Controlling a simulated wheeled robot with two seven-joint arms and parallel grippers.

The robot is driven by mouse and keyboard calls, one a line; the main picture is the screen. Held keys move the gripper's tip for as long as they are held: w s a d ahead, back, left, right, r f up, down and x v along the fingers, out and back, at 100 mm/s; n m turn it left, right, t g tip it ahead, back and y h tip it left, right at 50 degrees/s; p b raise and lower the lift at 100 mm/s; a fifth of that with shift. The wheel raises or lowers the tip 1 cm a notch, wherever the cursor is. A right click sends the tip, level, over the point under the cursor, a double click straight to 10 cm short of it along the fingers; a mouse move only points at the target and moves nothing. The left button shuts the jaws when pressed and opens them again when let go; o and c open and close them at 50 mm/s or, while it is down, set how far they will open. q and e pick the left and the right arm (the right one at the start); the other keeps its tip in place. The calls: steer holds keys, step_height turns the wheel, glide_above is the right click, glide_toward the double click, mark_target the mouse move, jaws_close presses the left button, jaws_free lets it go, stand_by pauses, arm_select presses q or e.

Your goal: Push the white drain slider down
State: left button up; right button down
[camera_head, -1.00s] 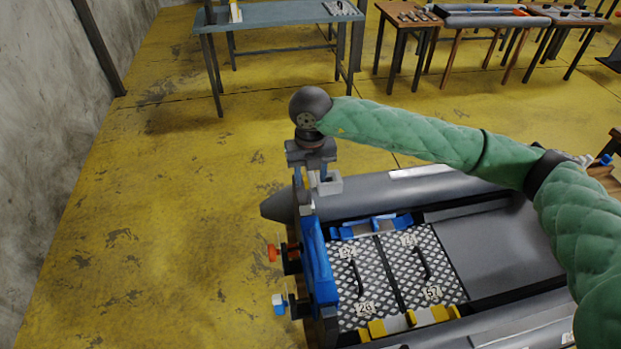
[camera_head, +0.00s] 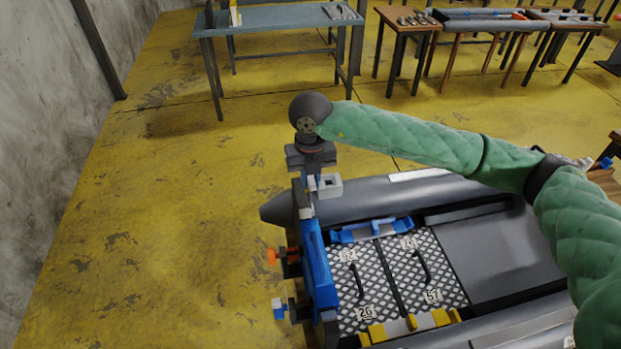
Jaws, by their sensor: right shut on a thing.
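The grey inflatable boat (camera_head: 410,196) lies at the lower right, with a blue transom board (camera_head: 318,265) standing across its left end. My right gripper (camera_head: 312,188) points down at the far end of this board. It is shut on a small pale part there, which looks like the white drain slider (camera_head: 307,208). The fingers and wrist largely hide this part, so its exact height is unclear. A light grey block with a square hole (camera_head: 330,187) sits just right of the fingers. My left gripper is not in view.
An orange knob (camera_head: 271,256) and a blue-white knob (camera_head: 279,308) stick out left of the board. Patterned floor panels (camera_head: 385,280) with black handles lie inside the boat. A blue-grey table (camera_head: 275,15) stands behind. The yellow floor at left is clear.

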steer(key=shift+a+f+b, duration=0.1)
steer(key=shift+f+b, duration=1.95)
steer(key=shift+f, duration=0.3)
steer(key=c, duration=1.2)
jaws_free()
steer(key=shift+c, duration=0.2)
steer(key=shift+r+p, duration=0.4)
steer(key=shift+r, duration=3.15)
